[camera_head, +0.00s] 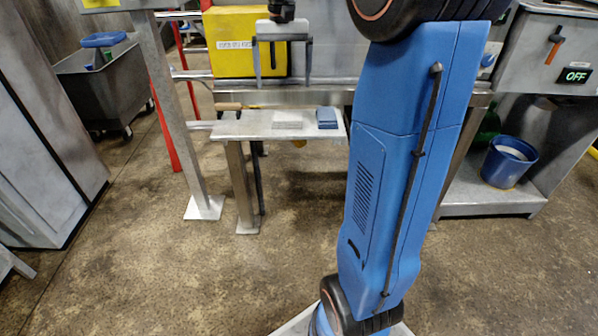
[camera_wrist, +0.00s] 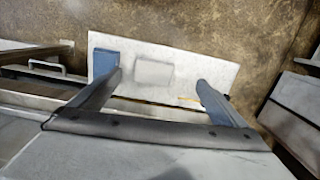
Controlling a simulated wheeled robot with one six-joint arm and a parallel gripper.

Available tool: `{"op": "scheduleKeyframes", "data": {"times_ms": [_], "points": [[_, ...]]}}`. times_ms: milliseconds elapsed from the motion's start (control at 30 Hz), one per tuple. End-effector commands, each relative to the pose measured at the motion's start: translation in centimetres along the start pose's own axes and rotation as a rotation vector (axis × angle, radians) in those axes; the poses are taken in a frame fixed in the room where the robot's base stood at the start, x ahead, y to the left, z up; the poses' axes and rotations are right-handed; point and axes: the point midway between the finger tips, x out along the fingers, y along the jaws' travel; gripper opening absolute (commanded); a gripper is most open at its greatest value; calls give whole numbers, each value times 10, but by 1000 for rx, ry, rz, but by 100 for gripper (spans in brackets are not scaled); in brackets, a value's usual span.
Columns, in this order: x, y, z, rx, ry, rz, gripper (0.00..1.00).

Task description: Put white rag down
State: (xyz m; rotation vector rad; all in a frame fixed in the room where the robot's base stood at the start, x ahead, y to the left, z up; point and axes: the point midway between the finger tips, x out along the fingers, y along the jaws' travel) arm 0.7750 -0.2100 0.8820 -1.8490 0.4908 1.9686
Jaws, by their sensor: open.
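The white rag (camera_head: 288,119) lies flat as a small folded square on a narrow metal shelf (camera_head: 245,125). In the wrist view the white rag (camera_wrist: 154,72) lies between and beyond my fingertips. My gripper (camera_head: 283,78) is open and empty above the shelf, its two fingers pointing down. In the wrist view my gripper (camera_wrist: 159,80) shows both fingers wide apart, with nothing between them. A blue folded rag (camera_head: 327,117) lies on the shelf just right of the white one; it shows near the left finger in the wrist view (camera_wrist: 103,62).
A yellow box (camera_head: 233,40) stands behind the gripper. A metal post (camera_head: 170,90) rises left of the shelf. A blue bucket (camera_head: 508,160) sits on a lower ledge at right. A grey cart (camera_head: 105,85) stands at back left. The floor in front is clear.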

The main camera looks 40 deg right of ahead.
Motion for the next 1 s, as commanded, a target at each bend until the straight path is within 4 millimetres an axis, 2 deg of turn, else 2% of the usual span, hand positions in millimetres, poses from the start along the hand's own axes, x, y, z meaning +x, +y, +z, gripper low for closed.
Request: {"op": "scheduleKeyframes", "data": {"times_ms": [33, 100, 267, 467, 800, 1000], "points": [[-1, -3, 19, -25, 21, -3, 96], [1, -5, 42, -58, 50, -8, 96], [9, -8, 92, -135, 118, -18, 96], [28, -6, 153, -233, 200, -31, 96], [79, 8, 245, -396, 342, -56, 96], [115, 19, 286, -482, 417, -70, 96]]}}
